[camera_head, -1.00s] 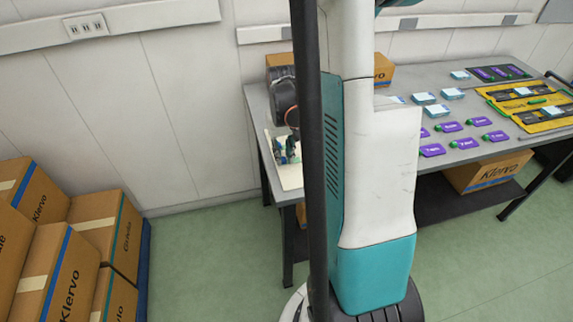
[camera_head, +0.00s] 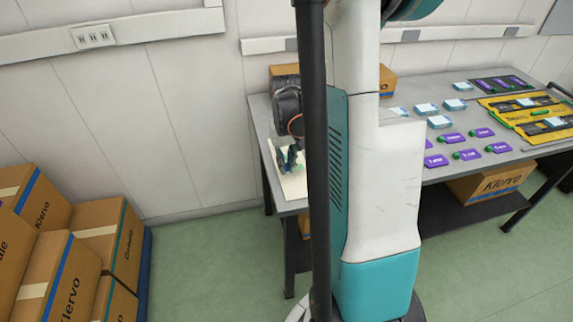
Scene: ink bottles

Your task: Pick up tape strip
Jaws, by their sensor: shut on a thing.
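My gripper (camera_head: 290,158) is small and partly hidden behind my own dark column and arm. It is over a pale, cream-coloured sheet or board (camera_head: 294,187) at the left end of the grey table (camera_head: 261,121). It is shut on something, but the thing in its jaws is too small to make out. I cannot pick out a tape strip clearly in this view.
Several purple labelled pieces (camera_head: 436,161) and white-blue boxes (camera_head: 439,121) lie on the table's right part. Yellow trays (camera_head: 520,104) stand farther right. A cardboard box (camera_head: 490,184) sits on the lower shelf. Stacked cartons (camera_head: 96,250) stand on the floor at left.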

